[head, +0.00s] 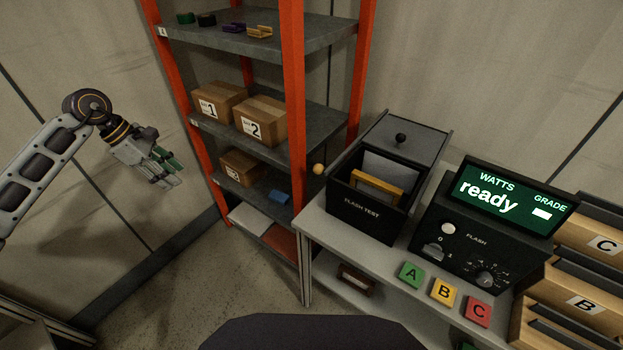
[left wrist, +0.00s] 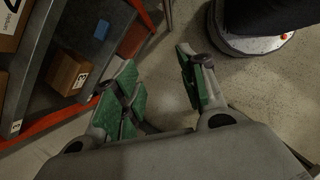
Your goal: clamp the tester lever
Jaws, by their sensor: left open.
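The black flash test box (head: 368,208) stands on the grey bench, its top open. A yellow-framed piece (head: 378,186) sits inside it. A tan ball knob (head: 319,169) shows at the box's left side and looks like the lever's end; its shaft is hard to make out. My left gripper (head: 166,170) is open and empty in the air, well left of the box and in front of the shelf. The left wrist view shows its green-padded fingers (left wrist: 162,88) spread apart with nothing between them. My right gripper is not in view.
The orange-post shelf (head: 295,90) with numbered boxes stands between my left gripper and the bench. The tester display (head: 507,197) reads "ready". Green A (head: 411,274), yellow B (head: 444,291) and red C (head: 478,310) blocks lie at the bench front. Wooden trays (head: 585,245) stand right.

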